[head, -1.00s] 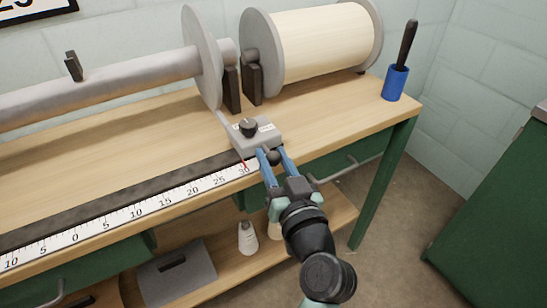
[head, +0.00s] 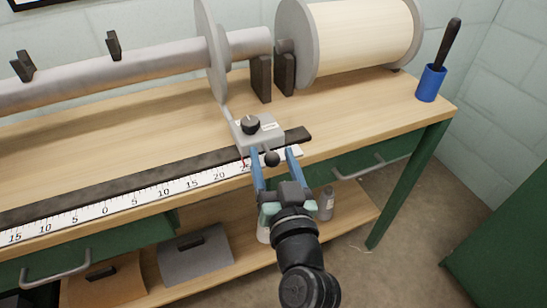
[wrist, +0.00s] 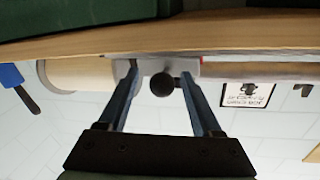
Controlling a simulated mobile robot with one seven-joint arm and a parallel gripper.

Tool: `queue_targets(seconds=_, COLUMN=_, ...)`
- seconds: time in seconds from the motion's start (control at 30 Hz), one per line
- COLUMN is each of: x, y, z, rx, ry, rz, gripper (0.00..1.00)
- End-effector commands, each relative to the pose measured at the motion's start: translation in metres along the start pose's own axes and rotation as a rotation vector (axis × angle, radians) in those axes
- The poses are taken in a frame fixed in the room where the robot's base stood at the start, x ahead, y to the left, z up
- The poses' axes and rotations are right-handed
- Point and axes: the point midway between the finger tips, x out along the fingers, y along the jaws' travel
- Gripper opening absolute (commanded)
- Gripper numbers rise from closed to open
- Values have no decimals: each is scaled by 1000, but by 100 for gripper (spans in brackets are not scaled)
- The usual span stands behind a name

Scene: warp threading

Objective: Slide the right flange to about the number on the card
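The right flange (head: 209,45) is a grey disc on the metal beam, joined to a grey slider block (head: 262,138) with a black dial. The block's red pointer (head: 245,163) stands at about 25 on the white number scale (head: 130,202). A round black knob (head: 272,159) sticks out from the block's front. My gripper (head: 273,155) is open, its blue fingers on either side of the knob with gaps; the wrist view shows the knob (wrist: 162,86) between the fingers too. A wall card (wrist: 247,95) is upside down there and its number is unreadable.
The dark rail (head: 120,187) runs along the scale. Drawers and a lower shelf (head: 350,215) are below the bench edge.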

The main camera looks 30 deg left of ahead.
Motion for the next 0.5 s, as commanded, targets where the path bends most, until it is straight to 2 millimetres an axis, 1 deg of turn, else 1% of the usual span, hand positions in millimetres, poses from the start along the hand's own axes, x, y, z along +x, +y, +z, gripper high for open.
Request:
queue_targets(seconds=0.27, x=-3, y=0, z=0, rx=0, ry=0, rz=-1, gripper=66)
queue_targets(seconds=0.37, x=-13, y=0, z=0, rx=0, ry=-1, rz=0, gripper=66)
queue_targets(seconds=0.47, x=-30, y=0, z=1, rx=1, ry=-2, rz=1, gripper=66)
queue_targets(seconds=0.5, x=-38, y=1, z=1, rx=1, ry=-1, rz=3, gripper=66)
